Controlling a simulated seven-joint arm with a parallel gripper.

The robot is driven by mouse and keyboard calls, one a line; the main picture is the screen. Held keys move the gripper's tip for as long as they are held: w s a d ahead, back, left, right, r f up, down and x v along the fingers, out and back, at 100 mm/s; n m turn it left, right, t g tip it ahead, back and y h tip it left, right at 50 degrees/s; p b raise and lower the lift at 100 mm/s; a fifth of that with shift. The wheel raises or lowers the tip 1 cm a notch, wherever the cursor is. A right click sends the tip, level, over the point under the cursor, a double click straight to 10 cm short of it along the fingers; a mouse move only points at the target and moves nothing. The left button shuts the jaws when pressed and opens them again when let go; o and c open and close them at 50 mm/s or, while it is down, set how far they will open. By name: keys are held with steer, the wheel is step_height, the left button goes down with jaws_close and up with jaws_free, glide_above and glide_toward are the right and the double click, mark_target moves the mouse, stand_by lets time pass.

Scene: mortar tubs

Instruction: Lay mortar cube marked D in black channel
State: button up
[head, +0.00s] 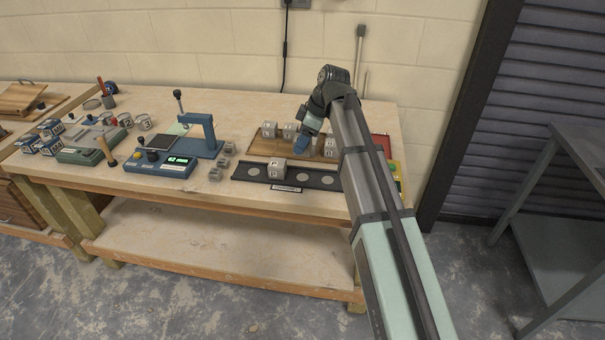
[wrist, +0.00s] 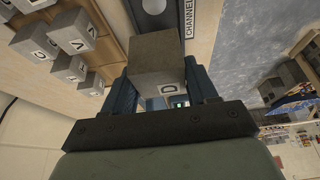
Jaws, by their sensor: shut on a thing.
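A grey mortar cube (wrist: 157,62) is held between the blue fingers of my gripper (wrist: 160,82) in the wrist view. The channel's round grey spots (head: 302,177) to the right are bare. In the wrist view part of the channel (wrist: 174,16) shows beyond the cube.
A blue press device (head: 206,147) and small grey blocks (head: 215,174) stand to the left. A red tray (head: 381,146) is partly behind my arm.

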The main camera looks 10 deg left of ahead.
steer(key=shift+f, duration=4.85)
steer(key=shift+f, duration=0.15)
steer(key=o, duration=1.2)
steer(key=shift+o, duration=0.2)
steer(key=v, duration=1.2)
